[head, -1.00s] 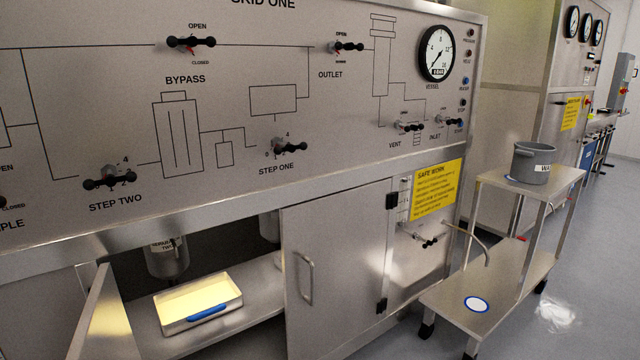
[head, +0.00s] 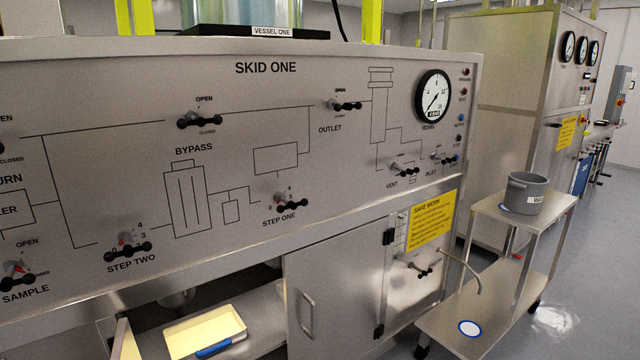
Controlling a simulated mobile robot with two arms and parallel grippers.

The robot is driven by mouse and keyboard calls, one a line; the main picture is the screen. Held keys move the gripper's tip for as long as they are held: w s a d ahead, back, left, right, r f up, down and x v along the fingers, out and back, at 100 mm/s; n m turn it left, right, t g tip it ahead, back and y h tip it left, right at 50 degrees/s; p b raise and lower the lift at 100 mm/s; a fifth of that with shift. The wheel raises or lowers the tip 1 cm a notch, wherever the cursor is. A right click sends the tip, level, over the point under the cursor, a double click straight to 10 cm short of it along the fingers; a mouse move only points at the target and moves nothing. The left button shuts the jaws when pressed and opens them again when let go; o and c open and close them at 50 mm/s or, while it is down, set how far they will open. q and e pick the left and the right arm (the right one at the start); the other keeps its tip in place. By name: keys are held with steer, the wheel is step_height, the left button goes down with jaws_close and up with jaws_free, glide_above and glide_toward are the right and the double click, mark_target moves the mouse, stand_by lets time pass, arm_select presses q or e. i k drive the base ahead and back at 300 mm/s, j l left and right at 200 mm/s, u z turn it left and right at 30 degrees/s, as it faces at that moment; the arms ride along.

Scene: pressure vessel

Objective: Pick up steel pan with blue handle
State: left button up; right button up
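The steel pan (head: 205,331) is a shallow rectangular tray, bright yellowish inside, with a blue handle (head: 214,348) on its front edge. It sits on the steel shelf inside the low open cabinet under the skid panel, at the lower left of the head view. The frame's lower edge lies just below the handle. Neither of my grippers shows in the head view.
A cabinet door (head: 345,290) with a bar handle closes the bay right of the pan. An opened door (head: 125,340) stands left of it. A steel cart (head: 480,335) at right carries a grey pot (head: 527,193). Open floor lies further right.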

mark_target(201, 337)
steer(key=k+j, duration=0.1)
steer(key=j, duration=0.3)
steer(key=k+j+u, duration=0.1)
steer(key=j, duration=0.3)
steer(key=k+j, duration=0.15)
steer(key=j, duration=0.25)
steer(key=k+j+u, duration=0.1)
steer(key=j, duration=0.3)
steer(key=z, duration=1.5)
steer(key=u, duration=1.45)
steer(key=l, duration=0.35)
